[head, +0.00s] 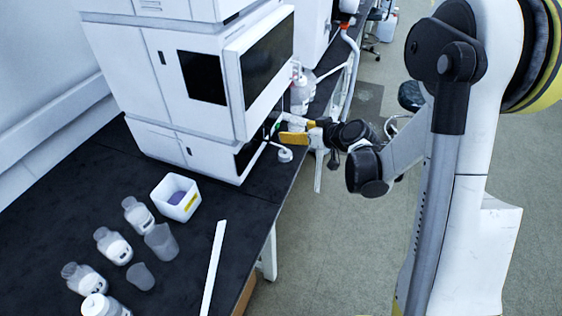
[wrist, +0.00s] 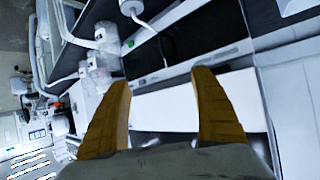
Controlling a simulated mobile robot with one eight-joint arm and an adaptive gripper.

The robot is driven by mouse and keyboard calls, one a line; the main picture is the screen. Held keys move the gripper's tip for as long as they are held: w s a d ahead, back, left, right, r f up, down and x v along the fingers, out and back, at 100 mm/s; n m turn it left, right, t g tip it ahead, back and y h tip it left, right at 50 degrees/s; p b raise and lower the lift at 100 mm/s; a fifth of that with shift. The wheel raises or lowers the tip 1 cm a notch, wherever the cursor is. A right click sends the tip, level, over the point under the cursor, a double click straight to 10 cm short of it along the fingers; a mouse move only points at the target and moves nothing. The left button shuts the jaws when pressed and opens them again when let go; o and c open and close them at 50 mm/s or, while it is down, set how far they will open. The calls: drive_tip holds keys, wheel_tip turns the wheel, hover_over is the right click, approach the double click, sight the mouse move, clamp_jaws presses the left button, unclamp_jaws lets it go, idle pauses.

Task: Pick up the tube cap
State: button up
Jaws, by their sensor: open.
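A small white round piece (head: 285,154) on a thin white arm juts from the front of the white instrument, just below my gripper in the head view. It looks cap-like, but I cannot tell whether it is the tube cap. A similar white round end (wrist: 131,8) shows at the top of the wrist view, beyond and left of my fingers. My gripper (head: 283,136) is at the instrument's lower front, over the bench edge. In the wrist view my gripper (wrist: 162,78) has its two yellow fingers wide apart, with nothing held between them.
The tall white instrument (head: 150,70) stands close beside my gripper. Clear bottles (head: 300,95) stand beyond it. On the black bench nearer are a white box (head: 176,197), several bottles and beakers (head: 161,241), and a white strip (head: 213,268). The floor at right is open.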

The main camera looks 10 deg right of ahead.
drive_tip(key=t+b, duration=0.1)
drive_tip(key=b, duration=0.6)
approach(285, 152)
drive_tip(key=shift+n+t+y, duration=0.3)
drive_tip(key=p+x, duration=0.1)
drive_tip(key=x, duration=0.1)
drive_tip(key=p+x, duration=0.1)
drive_tip(key=x, duration=0.1)
drive_tip(key=shift+w+f, duration=0.2)
drive_tip(key=shift+f, duration=0.2)
drive_tip(key=b+x, duration=0.1)
drive_tip(key=x, duration=0.1)
drive_tip(key=f+b+x, duration=0.1)
drive_tip(key=x, duration=0.2)
drive_tip(key=shift+d+b, duration=0.2)
drive_tip(key=shift+b, duration=0.2)
drive_tip(key=shift+w+a, duration=0.2)
drive_tip(key=shift+w, duration=0.15)
drive_tip(key=c, duration=1.4)
